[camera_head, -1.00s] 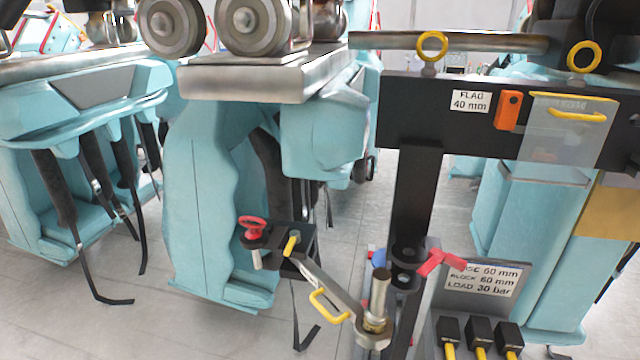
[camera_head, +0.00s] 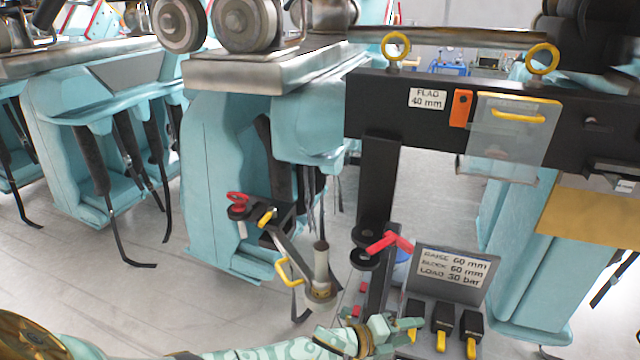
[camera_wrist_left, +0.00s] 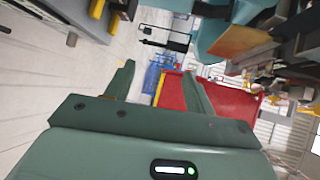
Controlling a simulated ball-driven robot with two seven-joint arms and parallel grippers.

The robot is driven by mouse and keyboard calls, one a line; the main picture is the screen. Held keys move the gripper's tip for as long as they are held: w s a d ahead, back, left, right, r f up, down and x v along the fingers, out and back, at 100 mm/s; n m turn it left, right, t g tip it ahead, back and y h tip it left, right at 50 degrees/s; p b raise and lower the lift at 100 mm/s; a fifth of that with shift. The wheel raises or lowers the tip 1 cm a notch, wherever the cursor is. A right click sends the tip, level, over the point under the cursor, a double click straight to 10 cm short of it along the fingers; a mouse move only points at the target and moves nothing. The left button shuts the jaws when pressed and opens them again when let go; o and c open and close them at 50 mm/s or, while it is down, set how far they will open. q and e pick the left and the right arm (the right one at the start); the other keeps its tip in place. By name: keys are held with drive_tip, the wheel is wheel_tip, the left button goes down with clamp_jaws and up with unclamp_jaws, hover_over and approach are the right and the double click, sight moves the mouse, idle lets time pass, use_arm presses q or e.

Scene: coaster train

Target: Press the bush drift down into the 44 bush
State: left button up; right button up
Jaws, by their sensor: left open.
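A steel cylinder (camera_head: 321,263), which looks like the bush drift, stands upright in a pale brass ring (camera_head: 319,296), which looks like the 44 bush, at the lower end of a slanted link in the head view. How deep the cylinder sits I cannot tell. My left gripper (camera_head: 414,330) is low at the bottom of the head view, right of and below the ring and apart from it. In the left wrist view my left gripper (camera_wrist_left: 160,78) has its fingers spread with nothing between them. My right gripper is not in view.
A red knob (camera_head: 238,198) sits on a black block at the link's upper end. A yellow handle (camera_head: 288,272) is beside the link. A black post (camera_head: 379,185), a red lever (camera_head: 390,242), a sign panel (camera_head: 452,272) and black yellow-tipped levers (camera_head: 442,318) stand to the right.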

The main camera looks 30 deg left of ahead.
use_arm(q)
drive_tip(key=w+d+r+m+g+h+p, duration=0.1)
drive_tip(key=d+r+m+g+h+p, duration=0.3)
drive_tip(key=r+m, duration=0.85)
wheel_tip(320, 180, up, 23)
drive_tip(key=m+g+y+p, duration=0.2)
drive_tip(key=m+g+y, duration=0.9)
drive_tip(key=m, duration=1.5)
hover_over(321, 257)
drive_tip(key=t+y, duration=0.3)
drive_tip(key=f, duration=1)
drive_tip(key=w+f, duration=0.1)
drive_tip(key=f, duration=0.4)
drive_tip(key=shift+a+f, duration=0.35)
drive_tip(key=shift+f, duration=0.05)
clamp_jaws()
